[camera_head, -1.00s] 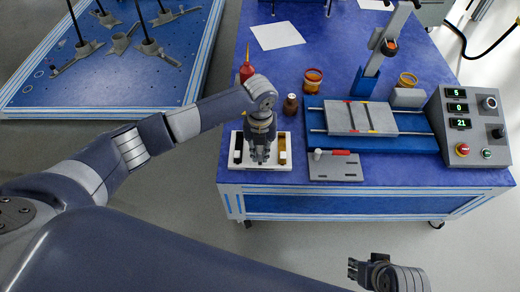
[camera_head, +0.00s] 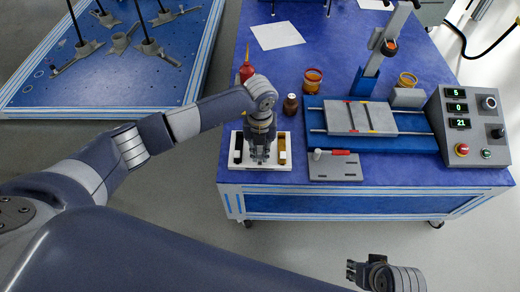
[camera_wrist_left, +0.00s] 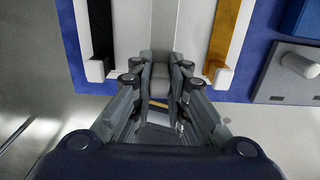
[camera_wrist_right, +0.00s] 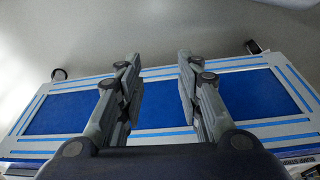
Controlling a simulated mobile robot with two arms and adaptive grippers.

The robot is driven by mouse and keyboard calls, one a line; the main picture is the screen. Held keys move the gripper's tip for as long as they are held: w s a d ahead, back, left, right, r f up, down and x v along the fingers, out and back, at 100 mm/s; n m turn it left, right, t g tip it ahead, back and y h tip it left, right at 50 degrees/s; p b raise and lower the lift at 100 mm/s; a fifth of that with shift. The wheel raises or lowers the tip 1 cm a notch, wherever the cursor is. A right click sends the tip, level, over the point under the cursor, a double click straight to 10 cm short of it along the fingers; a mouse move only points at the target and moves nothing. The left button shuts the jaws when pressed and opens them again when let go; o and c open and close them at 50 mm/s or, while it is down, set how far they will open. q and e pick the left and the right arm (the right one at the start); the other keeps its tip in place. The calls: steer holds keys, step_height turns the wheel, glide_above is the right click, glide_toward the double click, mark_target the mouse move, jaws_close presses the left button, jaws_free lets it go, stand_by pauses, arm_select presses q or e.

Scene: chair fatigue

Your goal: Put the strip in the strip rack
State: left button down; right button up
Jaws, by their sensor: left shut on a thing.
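The white strip rack (camera_head: 240,167) lies at the table's front left corner. It also shows in the left wrist view (camera_wrist_left: 197,30). A black strip (camera_wrist_left: 101,30) lies along its left side and an orange-brown strip (camera_wrist_left: 228,35) along its right side. My left gripper (camera_head: 260,158) is low over the middle of the rack, between these two. It is shut on a grey strip (camera_wrist_left: 164,25), which seems to run along the rack's middle; the fingers hide part of it, and whether it touches the rack floor is unclear. My right gripper (camera_wrist_right: 158,75) is open and empty, off the table's front.
Right of the rack are a grey plate with a red-handled tool (camera_head: 336,168), a blue test rig (camera_head: 375,143) and a control box (camera_head: 468,125). Behind it stand a red bottle (camera_head: 247,71), a brown bottle (camera_head: 290,104) and an orange jar (camera_head: 312,80).

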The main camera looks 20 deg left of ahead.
steer(key=shift+w+r, duration=0.15)
steer(key=shift+w, duration=0.05)
steer(key=shift+w+a+r, duration=0.1)
steer(key=shift+w+r, duration=0.15)
steer(key=shift+s+f, duration=0.25)
steer(key=shift+f, duration=0.45)
steer(key=shift+w+r, duration=0.15)
steer(key=shift+r, duration=0.1)
steer(key=shift+s+f, duration=0.25)
steer(key=shift+f, duration=0.35)
steer(key=shift+r, duration=0.1)
arm_select(q)
steer(key=shift+f, duration=0.25)
arm_select(e)
steer(key=shift+w+r, duration=0.2)
steer(key=shift+r, duration=0.55)
